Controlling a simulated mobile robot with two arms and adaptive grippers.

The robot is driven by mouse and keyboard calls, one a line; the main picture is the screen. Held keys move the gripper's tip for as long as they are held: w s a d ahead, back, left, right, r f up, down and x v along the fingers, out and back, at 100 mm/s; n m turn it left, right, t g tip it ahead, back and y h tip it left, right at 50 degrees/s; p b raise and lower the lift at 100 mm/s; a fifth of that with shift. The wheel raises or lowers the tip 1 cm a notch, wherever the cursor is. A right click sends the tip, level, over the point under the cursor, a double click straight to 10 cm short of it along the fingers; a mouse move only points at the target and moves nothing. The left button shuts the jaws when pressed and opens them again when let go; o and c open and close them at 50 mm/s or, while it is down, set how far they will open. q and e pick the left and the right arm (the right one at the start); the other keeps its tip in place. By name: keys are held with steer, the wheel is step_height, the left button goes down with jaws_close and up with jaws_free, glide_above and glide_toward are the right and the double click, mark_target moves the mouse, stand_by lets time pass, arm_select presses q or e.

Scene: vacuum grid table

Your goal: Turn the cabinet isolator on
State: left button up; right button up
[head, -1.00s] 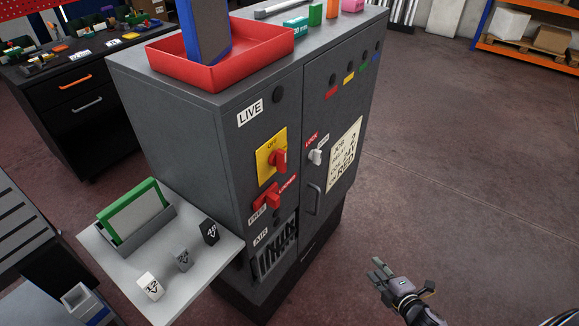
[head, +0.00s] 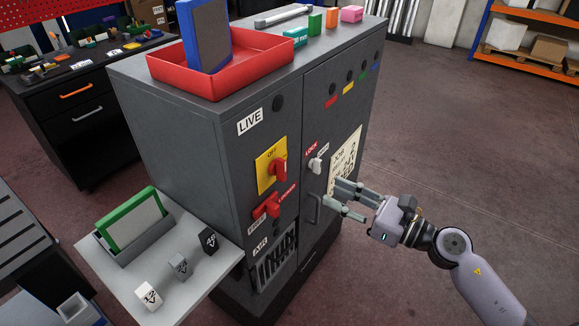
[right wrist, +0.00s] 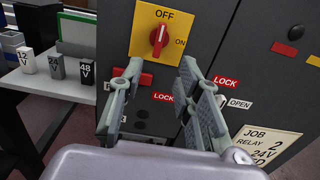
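The cabinet isolator is a red knob (head: 278,168) on a yellow plate (head: 264,178) on the front of the dark grey cabinet (head: 185,140). In the right wrist view the red knob (right wrist: 159,38) stands upright, in line with OFF; ON is at the plate's right. My right gripper (head: 338,196) is in front of the cabinet door, right of the isolator and apart from it. In the wrist view its two fingers (right wrist: 160,72) are spread with nothing between them, their tips just below the yellow plate. My left gripper is not in view.
Below the isolator is a red handle (head: 266,207) labelled FREE and LOCKED. The door has a white lock knob (head: 316,165) and a grey pull handle (head: 312,208). A side shelf (head: 190,290) holds 12 V, 24 V and 48 V blocks. Floor to the right is clear.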

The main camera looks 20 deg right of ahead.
mark_target(285, 170)
steer(key=p+x, duration=0.4)
steer(key=x, duration=0.8)
steer(key=shift+w+a+r, duration=0.1)
steer(key=shift+w+a, duration=0.3)
steer(key=shift+w, duration=0.05)
jaws_close()
